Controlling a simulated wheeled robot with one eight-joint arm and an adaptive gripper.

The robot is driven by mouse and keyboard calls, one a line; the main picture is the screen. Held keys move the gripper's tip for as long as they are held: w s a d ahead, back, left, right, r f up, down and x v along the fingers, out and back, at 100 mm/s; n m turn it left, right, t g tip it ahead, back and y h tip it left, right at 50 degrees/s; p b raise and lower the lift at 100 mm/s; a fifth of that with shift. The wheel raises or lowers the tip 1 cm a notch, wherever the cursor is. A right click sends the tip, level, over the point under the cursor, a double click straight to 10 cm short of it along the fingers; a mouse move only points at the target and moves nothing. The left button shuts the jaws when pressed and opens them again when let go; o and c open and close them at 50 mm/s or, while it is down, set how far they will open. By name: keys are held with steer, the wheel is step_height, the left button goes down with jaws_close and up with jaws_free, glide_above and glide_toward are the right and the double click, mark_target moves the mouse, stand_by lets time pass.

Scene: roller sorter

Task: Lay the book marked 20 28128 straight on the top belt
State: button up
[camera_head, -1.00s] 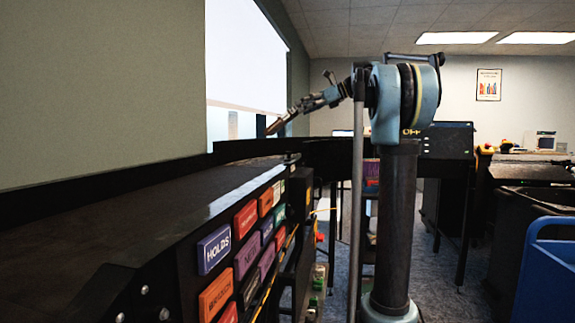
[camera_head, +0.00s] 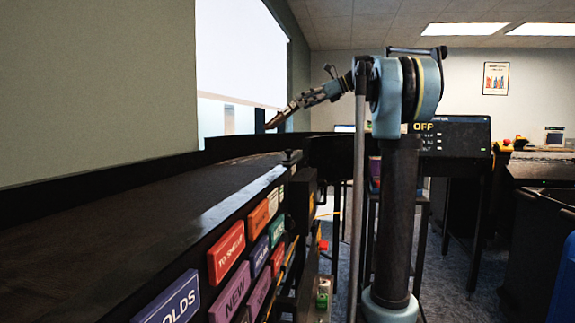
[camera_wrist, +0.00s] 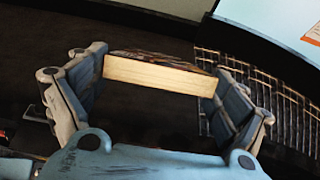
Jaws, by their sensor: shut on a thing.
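My gripper (camera_wrist: 158,66) is shut on a book (camera_wrist: 152,75). In the wrist view the book's pale page edge faces the camera, held between the two fingers and slightly tilted in the picture. No number can be read on it. In the head view my gripper (camera_head: 283,116) is stretched out to the left, above the far part of the top belt (camera_head: 110,215). The belt is a long dark surface, and it also shows as the dark area below the book in the wrist view (camera_wrist: 45,60). The gap between book and belt cannot be judged.
Coloured label plates, such as HOLDS (camera_head: 170,300) and NEW (camera_head: 232,290), line the belt's side. A low dark wall borders the belt on the left. A screen reading OFF (camera_head: 455,135) stands behind. A blue cart (camera_head: 563,285) is at right. A wire grid (camera_wrist: 285,110) lies right of the book.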

stand_by(0.3)
step_height(320, 180, down, 18)
steer(key=shift+r, duration=0.2)
stand_by(0.6)
steer(key=o, duration=1.1)
steer(key=shift+f, duration=0.2)
steer(key=v, duration=1.7)
steer(key=shift+d, duration=0.2)
